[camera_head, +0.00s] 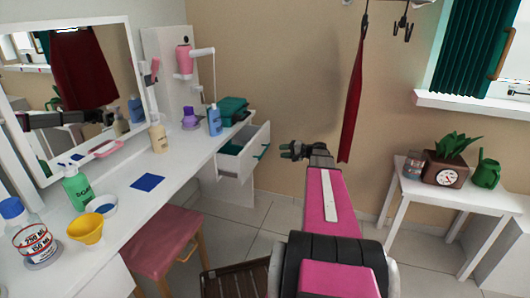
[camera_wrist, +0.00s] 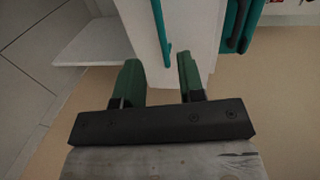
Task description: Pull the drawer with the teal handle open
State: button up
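The white drawer (camera_head: 241,160) stands pulled out from the right end of the white dressing table, with its inside and something teal in it showing. Its teal handle (camera_head: 262,152) is on the front panel. In the wrist view, the teal handle (camera_wrist: 161,30) runs along the white drawer front (camera_wrist: 143,30), ahead of the gap between my fingers. My gripper (camera_head: 286,151) is just right of the handle, with a small gap in the head view. In the wrist view my gripper (camera_wrist: 160,78) is open, its green-padded fingers apart with nothing between them.
A teal case (camera_head: 232,109) and bottles stand on the dressing table (camera_head: 185,160). A pink stool (camera_head: 165,242) stands in front of it. A white side table (camera_head: 440,190) with a plant and clock is at right. Floor between the drawer and side table looks clear.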

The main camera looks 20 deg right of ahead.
aim_at(265, 151)
jog(key=x, duration=1)
jog(key=shift+w+a+f, duration=0.15)
jog(key=shift+w+a, duration=0.05)
grip_shut()
